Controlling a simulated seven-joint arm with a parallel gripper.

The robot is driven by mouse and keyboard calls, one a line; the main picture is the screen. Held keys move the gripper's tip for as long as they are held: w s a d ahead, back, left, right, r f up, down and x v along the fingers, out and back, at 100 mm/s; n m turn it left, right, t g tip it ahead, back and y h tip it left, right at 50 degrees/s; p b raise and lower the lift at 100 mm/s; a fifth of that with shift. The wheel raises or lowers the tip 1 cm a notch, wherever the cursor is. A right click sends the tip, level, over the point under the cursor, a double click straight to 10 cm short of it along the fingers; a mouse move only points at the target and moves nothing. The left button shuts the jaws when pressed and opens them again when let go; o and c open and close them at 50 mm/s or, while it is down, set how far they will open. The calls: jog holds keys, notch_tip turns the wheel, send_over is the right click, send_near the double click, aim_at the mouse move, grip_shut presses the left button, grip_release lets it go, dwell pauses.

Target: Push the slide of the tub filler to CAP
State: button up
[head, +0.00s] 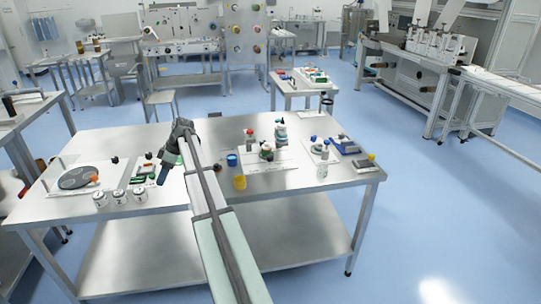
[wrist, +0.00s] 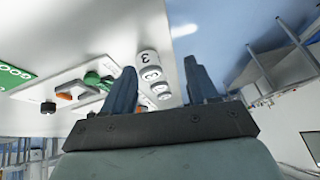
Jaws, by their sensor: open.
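My gripper (head: 163,172) points down over the left part of the steel table, beside a small panel with green and orange parts (head: 146,166). In the wrist view its two dark fingers (wrist: 160,84) stand apart with nothing held between them. Three white numbered tubs (head: 120,197) stand at the table's front left; they also show beyond the fingers in the wrist view (wrist: 150,66). A white board with a grey disc (head: 78,178) lies at the far left. I cannot tell which piece is the tub filler's slide, and no CAP mark is readable.
A white board with bottles and a yellow cup (head: 239,182) is right of my arm. A blue and grey device (head: 345,146) stands farther right. In the wrist view a green sign (wrist: 14,76) is at the left.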

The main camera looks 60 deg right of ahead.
jog(key=s+d+r+m+h, duration=0.1)
jog(key=s+d, duration=0.2)
jog(key=d, duration=0.4)
jog(key=s+d+r+m+t+h, duration=0.15)
jog(key=s+d, duration=0.25)
jog(key=d, duration=0.4)
jog(key=s+d+r+m, duration=0.1)
jog(key=s+d+m, duration=0.15)
jog(key=d, duration=0.45)
jog(key=m+h, duration=0.3)
send_near(270, 156)
jog(key=x, duration=0.8)
jog(key=shift+w+f, duration=0.2)
jog(key=shift+f, duration=0.05)
jog(key=shift+c, duration=0.2)
grip_shut()
